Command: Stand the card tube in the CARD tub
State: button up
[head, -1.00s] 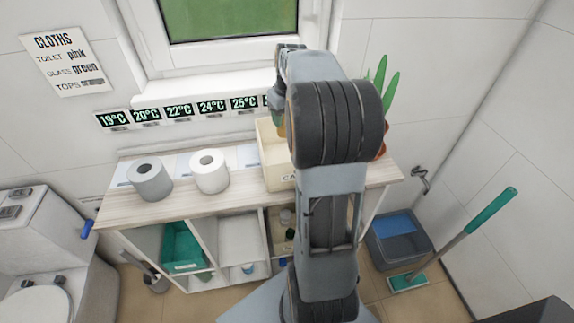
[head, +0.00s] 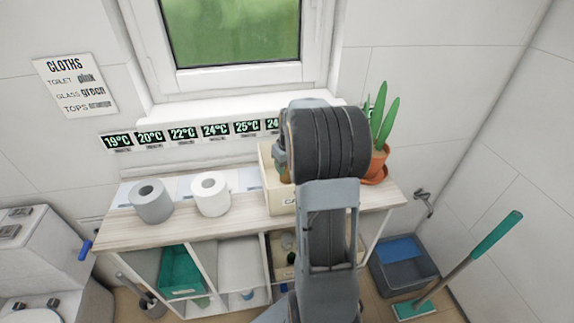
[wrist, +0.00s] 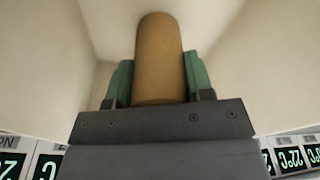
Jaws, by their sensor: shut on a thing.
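The brown card tube (wrist: 159,60) is between the green fingers of my gripper (wrist: 160,82) in the wrist view, with a finger against each side. The cream CARD tub (head: 278,204) stands on the counter in the head view, its label partly covered by my arm. In the wrist view the tub's pale inner walls (wrist: 232,75) surround the tube, which points in towards the tub's floor. Whether its far end touches the floor cannot be told. In the head view my arm hides most of the gripper and tube.
A grey roll (head: 151,203) and a white roll (head: 210,196) stand on the counter (head: 180,232) left of the tub. A potted plant (head: 376,163) is close on the right. The window sill and wall are just behind.

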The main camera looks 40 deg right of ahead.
jog(key=shift+f, duration=0.1)
jog(key=o, duration=1)
jog(key=shift+c, duration=0.2)
notch_tip(320, 180, up, 11)
jog(key=s, duration=0.2)
jog(key=s+a+f, duration=0.1)
jog(key=s+a, duration=0.3)
jog(key=a, duration=0.3)
jog(key=s+a+f+t, duration=0.1)
jog(key=s+a, duration=0.4)
jog(key=a, duration=0.3)
jog(key=s+a+f, duration=0.1)
jog(key=s+a, duration=0.3)
jog(key=a, duration=0.3)
jog(key=shift+s+a+f+t, duration=0.15)
jog(key=shift+s+f+t, duration=0.15)
jog(key=shift+f+t, duration=0.1)
